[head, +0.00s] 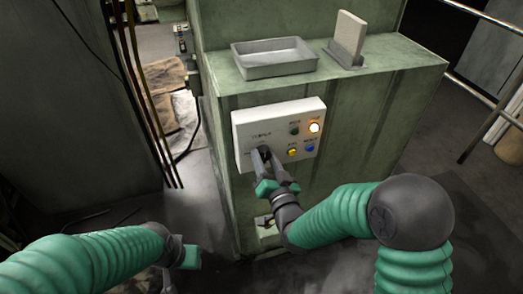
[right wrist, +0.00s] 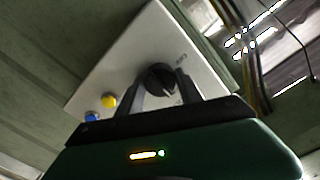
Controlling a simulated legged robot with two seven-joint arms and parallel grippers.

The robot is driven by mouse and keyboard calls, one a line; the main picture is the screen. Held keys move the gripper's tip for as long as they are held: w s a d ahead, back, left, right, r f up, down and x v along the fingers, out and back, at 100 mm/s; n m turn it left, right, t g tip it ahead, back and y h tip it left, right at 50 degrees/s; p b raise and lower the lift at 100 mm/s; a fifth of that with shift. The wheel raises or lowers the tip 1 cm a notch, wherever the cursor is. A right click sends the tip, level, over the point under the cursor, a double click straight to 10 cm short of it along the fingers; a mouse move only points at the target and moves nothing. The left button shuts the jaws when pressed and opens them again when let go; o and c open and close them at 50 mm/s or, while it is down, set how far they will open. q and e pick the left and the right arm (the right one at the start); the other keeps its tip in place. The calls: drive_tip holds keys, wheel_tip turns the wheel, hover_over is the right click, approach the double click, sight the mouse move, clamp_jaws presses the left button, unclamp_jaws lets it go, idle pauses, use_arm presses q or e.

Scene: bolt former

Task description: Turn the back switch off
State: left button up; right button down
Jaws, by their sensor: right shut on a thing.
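The black rotary switch (right wrist: 160,77) sits on a pale control panel (head: 243,131) on the front of a green machine cabinet. My right gripper (head: 264,156) reaches the left part of the panel, mostly hiding the switch in the head view. In the right wrist view, the fingers of my right gripper (right wrist: 161,92) stand on both sides of the switch and are shut on it. A white pointer mark shows on the switch. My left gripper (head: 180,262) is low at the left, away from the panel, and its fingers are not clear.
The panel also carries a glowing lamp (head: 314,127), a dark green button (head: 294,130), a yellow button (head: 292,152) and a blue button (head: 309,148). An empty metal tray (head: 275,68) and an upright pale block (head: 350,32) in a holder stand on the cabinet's top. Cables hang at left.

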drive_tip(key=shift+f+n+b, duration=0.2)
drive_tip(key=shift+n+b, duration=0.15)
drive_tip(key=shift+n, duration=0.25)
drive_tip(key=shift+n+b, duration=0.45)
drive_tip(key=shift+n, duration=0.65)
drive_tip(key=shift+r+n, duration=0.1)
drive_tip(key=shift+n, duration=1.1)
drive_tip(key=n+b, duration=0.1)
drive_tip(key=n, duration=0.2)
drive_tip(key=shift+n+b, duration=0.3)
drive_tip(key=shift+n, duration=0.8)
drive_tip(key=c, duration=0.8)
unclamp_jaws()
drive_tip(key=shift+c, duration=0.2)
